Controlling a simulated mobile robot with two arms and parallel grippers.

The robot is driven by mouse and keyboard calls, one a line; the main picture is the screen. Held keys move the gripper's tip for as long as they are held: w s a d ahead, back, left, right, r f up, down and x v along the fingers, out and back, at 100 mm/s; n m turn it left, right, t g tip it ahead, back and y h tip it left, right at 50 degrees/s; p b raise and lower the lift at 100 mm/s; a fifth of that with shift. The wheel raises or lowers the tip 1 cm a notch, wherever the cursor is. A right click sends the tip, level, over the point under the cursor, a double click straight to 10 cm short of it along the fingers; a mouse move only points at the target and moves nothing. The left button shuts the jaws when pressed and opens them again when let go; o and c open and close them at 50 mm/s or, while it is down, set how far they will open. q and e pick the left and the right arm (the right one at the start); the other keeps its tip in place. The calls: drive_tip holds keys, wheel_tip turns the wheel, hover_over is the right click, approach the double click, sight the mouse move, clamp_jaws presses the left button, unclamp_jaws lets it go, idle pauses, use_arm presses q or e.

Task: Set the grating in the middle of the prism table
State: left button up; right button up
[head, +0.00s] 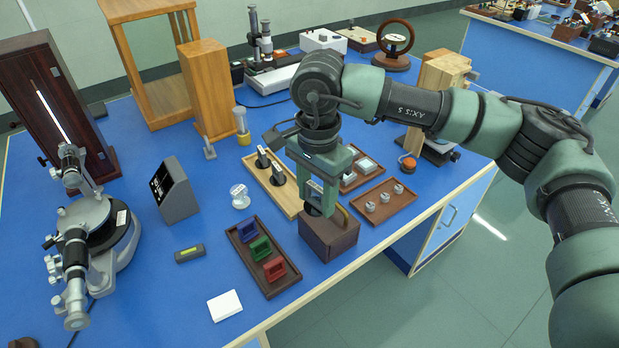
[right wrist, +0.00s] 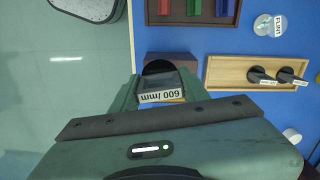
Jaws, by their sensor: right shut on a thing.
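The grating (right wrist: 162,96), a small plate with a "600 /mm" label, is between the fingers of my right gripper (right wrist: 160,88) in the right wrist view. My right gripper is shut on it. In the head view the right gripper (head: 318,203) points down at a dark wooden box (head: 330,238), just over or at its top; I cannot tell whether the grating touches the box. My left gripper is not in view.
A dark tray (head: 240,262) of coloured blocks lies left of the box. A wooden tray (head: 290,208) with black-based pieces is behind. A grey meter (head: 174,190), a level (head: 190,253) and a white pad (head: 225,305) lie towards the spectrometer. Blue bench between them is clear.

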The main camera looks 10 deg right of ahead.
drive_tip(key=s+d+f+n, duration=0.3)
drive_tip(key=s+f+n, duration=0.2)
drive_tip(key=s+f, duration=0.3)
drive_tip(key=s+d+f+n, duration=0.3)
drive_tip(key=s+f+n, duration=0.3)
drive_tip(key=f, duration=0.5)
drive_tip(key=s, duration=0.2)
drive_tip(key=shift+s+d+f+n, duration=0.3)
drive_tip(key=shift+d, duration=0.1)
drive_tip(key=shift+s, duration=0.1)
